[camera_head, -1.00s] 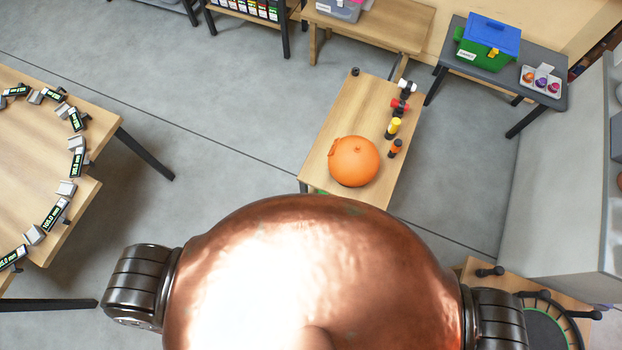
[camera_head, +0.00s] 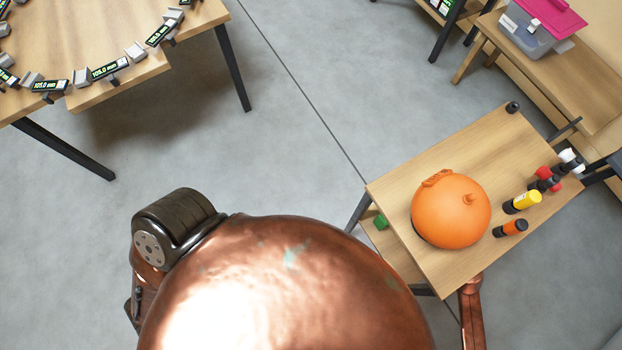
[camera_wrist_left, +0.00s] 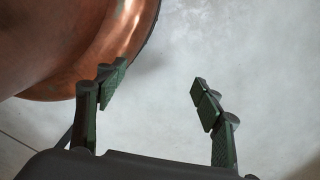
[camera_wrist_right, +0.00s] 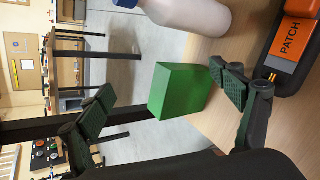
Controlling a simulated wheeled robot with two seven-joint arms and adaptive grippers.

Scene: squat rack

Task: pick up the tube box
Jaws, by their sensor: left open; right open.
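A plain green box (camera_wrist_right: 182,92) stands on the lower wooden shelf in the right wrist view; no label shows on it, so I cannot tell for certain that it is the tube box. Its green corner also shows under the small table in the head view (camera_head: 381,222). My right gripper (camera_wrist_right: 166,97) is open, with its fingers to either side of the box; the right finger looks close, and I cannot tell whether it touches. My left gripper (camera_wrist_left: 160,88) is open and empty over bare floor, beside my copper body. Neither gripper shows in the head view.
The small table (camera_head: 440,165) above holds an orange ball (camera_head: 450,212) and several small bottles, including a yellow one (camera_head: 522,202). Open floor lies left of it.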

